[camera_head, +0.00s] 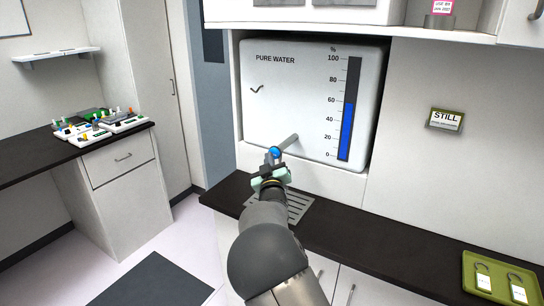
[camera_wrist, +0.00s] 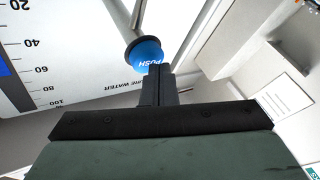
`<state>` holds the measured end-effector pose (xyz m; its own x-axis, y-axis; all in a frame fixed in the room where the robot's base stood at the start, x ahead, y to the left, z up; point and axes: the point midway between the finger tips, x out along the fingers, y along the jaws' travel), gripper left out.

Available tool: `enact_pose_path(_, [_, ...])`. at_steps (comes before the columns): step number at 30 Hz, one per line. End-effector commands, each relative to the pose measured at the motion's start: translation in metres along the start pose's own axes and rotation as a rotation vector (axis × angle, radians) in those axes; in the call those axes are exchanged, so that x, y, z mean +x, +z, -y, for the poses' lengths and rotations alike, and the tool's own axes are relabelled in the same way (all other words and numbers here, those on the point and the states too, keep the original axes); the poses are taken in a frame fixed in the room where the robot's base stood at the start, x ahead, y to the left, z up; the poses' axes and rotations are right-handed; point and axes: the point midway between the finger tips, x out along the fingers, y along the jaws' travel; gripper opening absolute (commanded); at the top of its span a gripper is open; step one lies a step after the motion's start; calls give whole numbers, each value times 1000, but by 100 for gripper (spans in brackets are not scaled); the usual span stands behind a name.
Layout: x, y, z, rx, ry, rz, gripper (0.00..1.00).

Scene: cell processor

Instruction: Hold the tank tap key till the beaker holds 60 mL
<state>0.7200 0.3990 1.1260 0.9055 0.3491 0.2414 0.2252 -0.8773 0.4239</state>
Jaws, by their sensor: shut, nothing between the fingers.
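The white tank (camera_head: 300,90) marked PURE WATER is set in the wall recess. Its gauge (camera_head: 347,115) shows a blue column up to about 55 on the scale. A grey spout (camera_head: 289,143) sticks out low on its front. The blue tap key (camera_head: 275,152) is at the spout's end and reads PUSH in the wrist view (camera_wrist: 147,52). My gripper (camera_head: 273,162) is shut and empty, its fingertips (camera_wrist: 158,70) at the key's edge; I cannot tell if they touch it. I cannot make out the beaker; my arm covers the area below the spout.
A slotted drain grille (camera_head: 297,205) lies in the dark counter (camera_head: 400,255) under the tap. A green tray (camera_head: 500,277) with tagged items sits at the right. A STILL sign (camera_head: 446,119) is on the wall. A side bench (camera_head: 40,155) at the left holds small coloured items.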

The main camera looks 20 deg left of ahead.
Motion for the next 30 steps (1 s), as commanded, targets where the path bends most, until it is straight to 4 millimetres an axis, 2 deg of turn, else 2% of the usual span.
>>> enact_pose_path(8, [-12,-5,7,1,0,0,0])
enact_pose_path(20, [-15,-8,9,1,0,-1,0])
enact_pose_path(30, [-42,-20,23,2,0,-1,0])
